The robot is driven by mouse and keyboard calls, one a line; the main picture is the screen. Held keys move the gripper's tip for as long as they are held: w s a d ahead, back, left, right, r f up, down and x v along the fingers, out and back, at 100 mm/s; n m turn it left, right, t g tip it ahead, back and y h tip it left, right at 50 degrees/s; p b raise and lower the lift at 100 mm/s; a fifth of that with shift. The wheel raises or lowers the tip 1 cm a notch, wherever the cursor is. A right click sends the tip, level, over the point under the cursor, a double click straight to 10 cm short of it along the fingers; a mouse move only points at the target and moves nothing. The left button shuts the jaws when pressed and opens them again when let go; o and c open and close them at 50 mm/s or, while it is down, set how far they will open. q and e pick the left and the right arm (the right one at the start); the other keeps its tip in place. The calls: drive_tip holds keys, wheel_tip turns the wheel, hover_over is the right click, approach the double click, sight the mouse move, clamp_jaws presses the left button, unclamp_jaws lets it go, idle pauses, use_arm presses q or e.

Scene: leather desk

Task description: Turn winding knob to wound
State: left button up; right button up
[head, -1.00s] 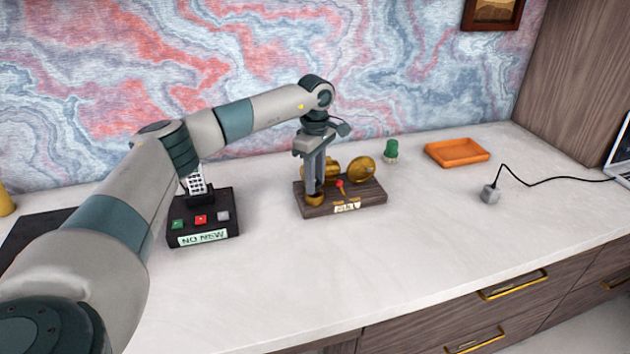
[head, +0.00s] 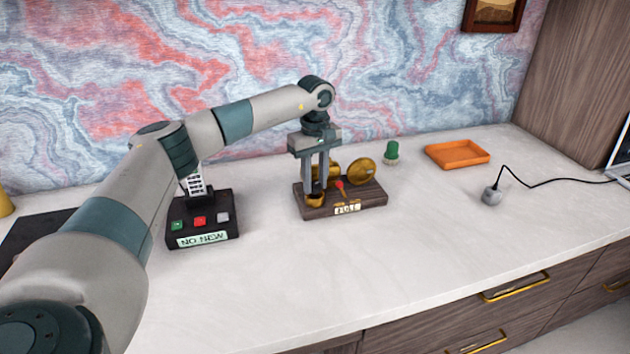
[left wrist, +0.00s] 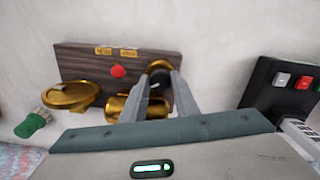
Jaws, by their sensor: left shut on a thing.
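The winding knob (head: 315,201) is a brass round piece at the front left of a dark wooden base (head: 370,198). My left gripper (head: 317,189) points straight down over it, its two fingers shut on the knob. In the left wrist view the knob (left wrist: 159,66) shows between the fingertips (left wrist: 159,80). The base also carries a red-tipped lever (head: 340,186), a brass disc (head: 361,171) and a brass cylinder (left wrist: 122,107), partly hidden by the fingers in the head view. A small white label (head: 348,209) on the front seems to read "FULL". My right gripper is out of view.
A black box (head: 203,222) with coloured buttons and a "NO NEW" display stands left of the base. A green-topped piece (head: 391,151), an orange tray (head: 457,153) and a grey corded thing (head: 491,195) lie to the right. The counter's front is clear.

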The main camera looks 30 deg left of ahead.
sight(315, 185)
use_arm(q)
drive_tip(key=shift+r, duration=0.15)
drive_tip(key=o, duration=0.8)
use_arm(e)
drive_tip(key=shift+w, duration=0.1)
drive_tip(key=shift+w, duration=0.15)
